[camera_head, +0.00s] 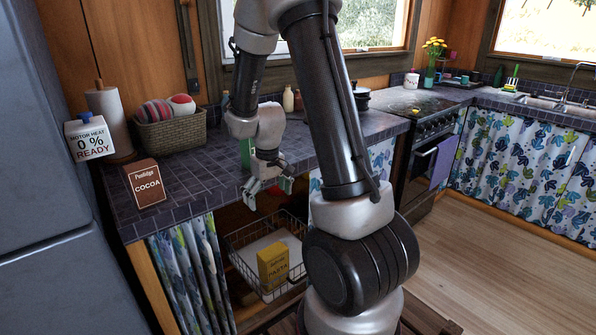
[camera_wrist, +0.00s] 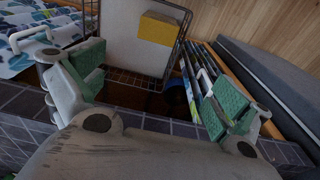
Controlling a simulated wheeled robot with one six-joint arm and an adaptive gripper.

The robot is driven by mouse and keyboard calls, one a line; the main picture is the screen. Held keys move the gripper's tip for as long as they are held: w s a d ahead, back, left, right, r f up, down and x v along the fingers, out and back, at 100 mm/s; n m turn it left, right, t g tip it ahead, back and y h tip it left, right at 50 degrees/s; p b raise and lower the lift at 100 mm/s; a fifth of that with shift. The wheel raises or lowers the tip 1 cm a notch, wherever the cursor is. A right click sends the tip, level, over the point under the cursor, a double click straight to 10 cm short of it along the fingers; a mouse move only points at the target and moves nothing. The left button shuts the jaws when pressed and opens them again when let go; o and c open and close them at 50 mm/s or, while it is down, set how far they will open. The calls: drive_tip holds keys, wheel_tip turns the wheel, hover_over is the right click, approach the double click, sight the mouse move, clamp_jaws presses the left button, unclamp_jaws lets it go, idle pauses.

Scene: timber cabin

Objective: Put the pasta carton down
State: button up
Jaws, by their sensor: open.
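The yellow pasta carton (camera_head: 273,264) stands in a wire basket (camera_head: 241,271) below the counter, apart from my gripper. In the wrist view the carton (camera_wrist: 158,28) shows near the top, seen from above against the pale floor of the basket (camera_wrist: 128,78). My gripper (camera_head: 268,187) is open and empty at the counter's front edge, above the basket. Its green-padded fingers are spread wide in the wrist view (camera_wrist: 150,92), with nothing between them. The carton's underside is hidden.
A patterned curtain (camera_head: 188,270) hangs left of the wire basket. The wooden floor at right (camera_head: 487,270) is clear.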

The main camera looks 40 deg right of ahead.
drive_tip(key=s+a+r+t, duration=0.1)
drive_tip(key=s+r, duration=0.3)
drive_tip(key=r, duration=0.3)
drive_tip(key=s+a+r+t, duration=0.1)
drive_tip(key=s+r, duration=0.2)
drive_tip(key=r, duration=0.5)
drive_tip(key=s+r, duration=0.4)
drive_tip(key=s, duration=0.3)
drive_tip(key=s+a+r+t, duration=0.1)
drive_tip(key=s+r, duration=0.2)
drive_tip(key=s, duration=0.4)
drive_tip(key=shift+s+r, duration=0.35)
drive_tip(key=shift+r, duration=0.05)
